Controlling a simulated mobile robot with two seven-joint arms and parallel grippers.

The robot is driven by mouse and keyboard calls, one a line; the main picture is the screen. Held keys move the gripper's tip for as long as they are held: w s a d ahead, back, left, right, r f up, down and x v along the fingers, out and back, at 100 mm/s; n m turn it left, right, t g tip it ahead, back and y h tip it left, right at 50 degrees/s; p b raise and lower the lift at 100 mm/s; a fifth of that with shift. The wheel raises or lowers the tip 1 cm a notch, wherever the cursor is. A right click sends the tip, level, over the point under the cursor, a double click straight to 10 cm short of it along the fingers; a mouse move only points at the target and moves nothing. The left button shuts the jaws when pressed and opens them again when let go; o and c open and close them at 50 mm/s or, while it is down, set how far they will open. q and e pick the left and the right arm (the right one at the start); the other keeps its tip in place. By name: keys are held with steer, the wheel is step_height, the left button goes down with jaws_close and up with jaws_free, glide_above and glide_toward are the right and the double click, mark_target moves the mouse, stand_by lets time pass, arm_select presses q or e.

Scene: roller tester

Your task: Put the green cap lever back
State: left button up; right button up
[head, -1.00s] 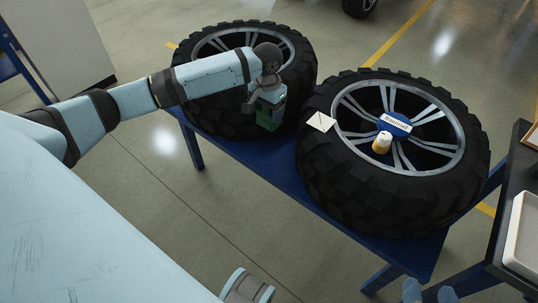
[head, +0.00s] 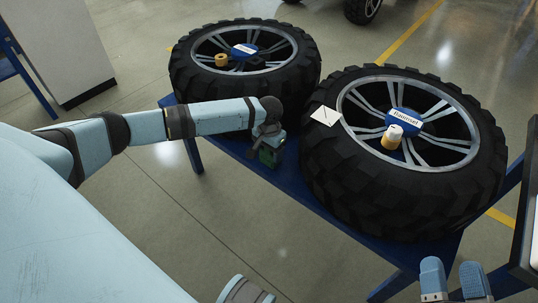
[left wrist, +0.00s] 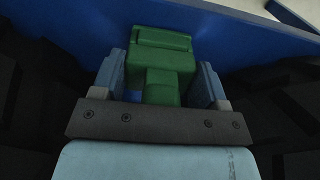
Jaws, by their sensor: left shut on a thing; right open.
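The green cap lever (left wrist: 160,58) is between the fingers of my left gripper (left wrist: 160,82), which is shut on it. In the head view my left gripper (head: 268,160) is low at the blue bench, in the gap between the two tires, with the lever (head: 270,155) mostly hidden by the gripper. In the left wrist view the blue bench surface shows behind the lever; I cannot tell whether the lever touches it. My right gripper (head: 456,284) is open and empty at the bottom right, in front of the bench.
The left tire (head: 245,88) and right tire (head: 350,185) lie flat on the blue bench (head: 232,147). Each hub carries a blue label and a small yellowish roll, one being (head: 391,138). A white card (head: 325,116) lies on the right tire. A dark table stands at the far right.

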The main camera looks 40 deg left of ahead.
arm_select(q)
steer(key=shift+f, duration=0.35)
steer(key=o, duration=1.7)
steer(key=shift+f, duration=0.1)
